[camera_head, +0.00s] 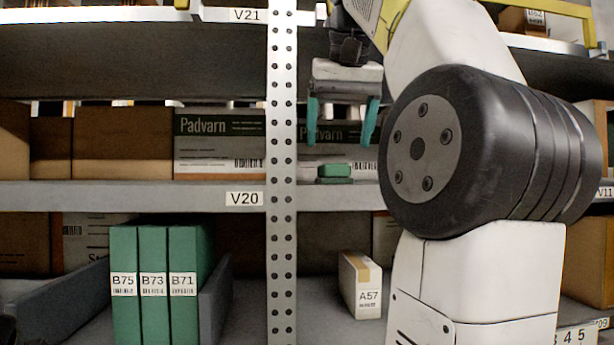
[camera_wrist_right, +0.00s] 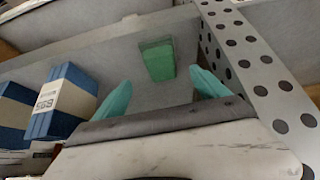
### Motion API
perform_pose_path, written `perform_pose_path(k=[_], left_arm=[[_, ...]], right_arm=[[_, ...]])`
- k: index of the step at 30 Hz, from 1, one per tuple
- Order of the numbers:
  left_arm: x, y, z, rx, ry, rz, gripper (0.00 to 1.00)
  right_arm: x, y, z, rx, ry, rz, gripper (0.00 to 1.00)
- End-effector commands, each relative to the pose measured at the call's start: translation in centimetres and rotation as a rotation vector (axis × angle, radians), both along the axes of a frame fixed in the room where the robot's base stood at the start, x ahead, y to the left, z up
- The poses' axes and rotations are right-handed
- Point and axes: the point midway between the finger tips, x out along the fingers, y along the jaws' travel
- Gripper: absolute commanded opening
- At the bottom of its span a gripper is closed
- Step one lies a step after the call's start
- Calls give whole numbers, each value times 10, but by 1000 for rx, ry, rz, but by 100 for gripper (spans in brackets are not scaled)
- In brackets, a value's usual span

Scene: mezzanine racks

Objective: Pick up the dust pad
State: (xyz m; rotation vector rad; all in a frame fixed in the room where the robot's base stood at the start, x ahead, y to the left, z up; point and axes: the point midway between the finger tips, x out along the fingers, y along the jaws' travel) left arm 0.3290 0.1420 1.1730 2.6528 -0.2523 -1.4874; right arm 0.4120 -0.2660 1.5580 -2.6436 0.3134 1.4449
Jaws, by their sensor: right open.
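The dust pad appears to be the small green block (camera_head: 334,170) on the middle shelf, just right of the perforated upright in the head view. It also shows in the right wrist view (camera_wrist_right: 157,60) as a green block on the grey shelf. My right gripper (camera_head: 341,138) is open and empty, its teal fingers pointing down above the block in the head view. In the right wrist view the open fingers (camera_wrist_right: 162,90) lie either side of the line to the block, with the block beyond their tips. My left gripper is not in view.
The perforated upright (camera_head: 282,170) stands close left of the block. A Padvarn carton (camera_head: 219,143) is on the same shelf. Blue boxes (camera_wrist_right: 62,101) lie left in the right wrist view. Below are green binders (camera_head: 154,285) and the A57 box (camera_head: 361,284).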

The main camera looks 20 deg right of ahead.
Motion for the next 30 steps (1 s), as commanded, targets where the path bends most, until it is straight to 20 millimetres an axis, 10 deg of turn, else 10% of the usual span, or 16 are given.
perform_pose_path(k=[27,30], left_arm=[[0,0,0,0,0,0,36],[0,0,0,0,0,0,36]], right_arm=[[42,-7,-63,1,0,1,84],[42,-7,-63,0,0,0,68]])
